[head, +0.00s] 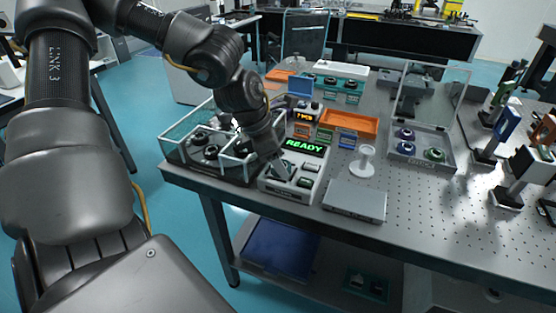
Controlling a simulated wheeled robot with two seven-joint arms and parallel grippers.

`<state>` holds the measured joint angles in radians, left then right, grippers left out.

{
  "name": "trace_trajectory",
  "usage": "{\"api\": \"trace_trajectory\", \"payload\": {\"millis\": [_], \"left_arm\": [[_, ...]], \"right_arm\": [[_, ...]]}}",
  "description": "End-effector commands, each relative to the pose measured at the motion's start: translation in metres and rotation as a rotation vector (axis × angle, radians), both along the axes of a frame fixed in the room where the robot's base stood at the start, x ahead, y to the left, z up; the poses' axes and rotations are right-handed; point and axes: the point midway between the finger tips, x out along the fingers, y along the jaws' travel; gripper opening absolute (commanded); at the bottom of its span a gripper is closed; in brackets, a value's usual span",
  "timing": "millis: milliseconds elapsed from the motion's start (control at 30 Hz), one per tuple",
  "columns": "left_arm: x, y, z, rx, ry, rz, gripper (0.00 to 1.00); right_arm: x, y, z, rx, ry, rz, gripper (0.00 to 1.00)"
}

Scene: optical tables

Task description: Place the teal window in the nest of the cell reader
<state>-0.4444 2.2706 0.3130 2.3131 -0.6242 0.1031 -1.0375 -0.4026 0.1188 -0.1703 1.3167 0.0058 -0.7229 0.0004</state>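The cell reader (311,190) is a pale grey box at the table's near edge, with a green READY display (304,147) at its back and small dark recesses on top. My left gripper (279,167) points down over the left part of the reader's top. Its fingers are small and partly hidden by my wrist, so I cannot tell if they are open or shut. A dark teal-grey shape shows at the fingertips; I cannot tell whether it is the teal window or a finger. The nest is not clearly visible. My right gripper is out of view.
A clear-walled tray (178,155) with black round parts stands left of the reader. A flat grey box (356,201) and a white stand (365,163) are to its right. Behind are an orange tray (362,121) and an open clear-lidded case (447,160).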

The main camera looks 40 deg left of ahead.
Motion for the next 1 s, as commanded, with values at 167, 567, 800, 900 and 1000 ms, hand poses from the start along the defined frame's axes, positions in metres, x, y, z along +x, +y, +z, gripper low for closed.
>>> {"api": "trace_trajectory", "payload": {"millis": [167,567,800,900,1000], "left_arm": [[-0.003,-0.003,-0.001,-0.008,0.008,-0.009,0.66],[-0.005,-0.005,0.0,-0.011,0.013,-0.012,0.66],[-0.013,0.004,0.033,-0.01,0.002,-0.009,0.66],[-0.019,0.009,0.054,-0.008,0.001,-0.008,0.66],[-0.025,0.015,0.073,-0.007,0.001,-0.008,0.66]], "right_arm": [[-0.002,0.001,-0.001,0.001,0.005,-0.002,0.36],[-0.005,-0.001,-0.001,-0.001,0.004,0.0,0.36],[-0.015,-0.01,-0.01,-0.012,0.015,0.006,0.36],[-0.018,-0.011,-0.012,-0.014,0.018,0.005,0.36],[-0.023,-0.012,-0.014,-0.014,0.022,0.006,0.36]]}}
